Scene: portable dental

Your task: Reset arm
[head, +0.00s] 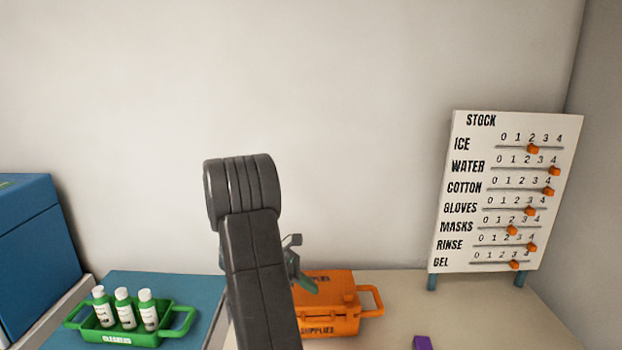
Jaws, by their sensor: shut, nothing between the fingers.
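My arm (255,255) rises from the bottom of the head view, bends at a dark ribbed joint and hides most of what is behind it. Part of my gripper (304,282) shows just right of the arm, in front of the orange supplies case (335,318). Its fingers are shut and hold nothing that I can see. Its other side is hidden behind the arm link. I cannot tell whether it touches the case.
A green tray (180,321) with three white bottles (124,309) stands on a blue surface at left, near a blue box (35,245). A stock board (505,190) with orange sliders stands at right. A purple block (422,342) lies at the front. The counter below the board is clear.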

